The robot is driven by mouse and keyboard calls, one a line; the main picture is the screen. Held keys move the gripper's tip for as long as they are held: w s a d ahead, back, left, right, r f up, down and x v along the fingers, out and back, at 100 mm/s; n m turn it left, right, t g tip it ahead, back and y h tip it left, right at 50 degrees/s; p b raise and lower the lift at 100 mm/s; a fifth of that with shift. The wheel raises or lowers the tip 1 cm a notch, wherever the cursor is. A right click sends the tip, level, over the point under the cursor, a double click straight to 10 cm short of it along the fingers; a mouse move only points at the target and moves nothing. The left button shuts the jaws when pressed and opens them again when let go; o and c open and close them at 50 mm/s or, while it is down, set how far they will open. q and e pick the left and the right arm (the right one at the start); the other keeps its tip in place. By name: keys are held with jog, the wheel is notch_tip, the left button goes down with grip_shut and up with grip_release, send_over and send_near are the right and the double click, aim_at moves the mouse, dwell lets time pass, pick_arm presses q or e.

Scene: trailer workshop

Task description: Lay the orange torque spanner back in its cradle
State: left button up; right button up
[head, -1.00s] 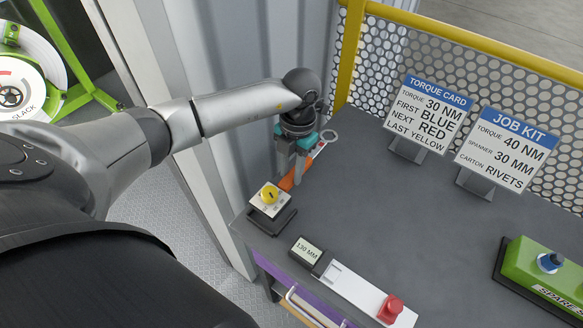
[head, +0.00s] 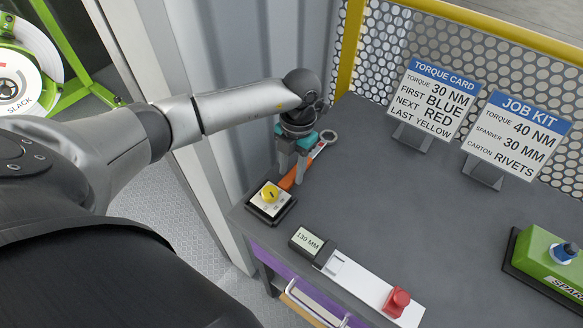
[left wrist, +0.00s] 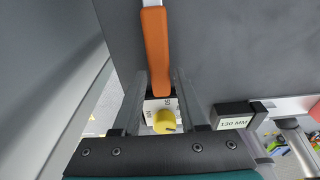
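The orange torque spanner (head: 288,181) has a steel ring end and lies at the bench's left end, ring pointing to the back right. My left gripper (head: 294,178) points down with its fingers on either side of the handle. In the left wrist view the orange handle (left wrist: 157,45) runs between the fingers, its dark end close to both. A white plate with a yellow dial (head: 269,194) is at the handle's end and appears seated in a black base (head: 275,220), which looks like the cradle. Contact under the spanner is hidden. My right gripper is not in view.
The torque card (head: 433,100) and job kit card (head: 516,135) stand behind. A green block (head: 550,264) is at right. The middle of the bench is clear.

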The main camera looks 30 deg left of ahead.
pick_arm(q)
jog(key=o, duration=0.3)
jog(key=shift+o, duration=0.2)
jog(key=shift+f, duration=0.1)
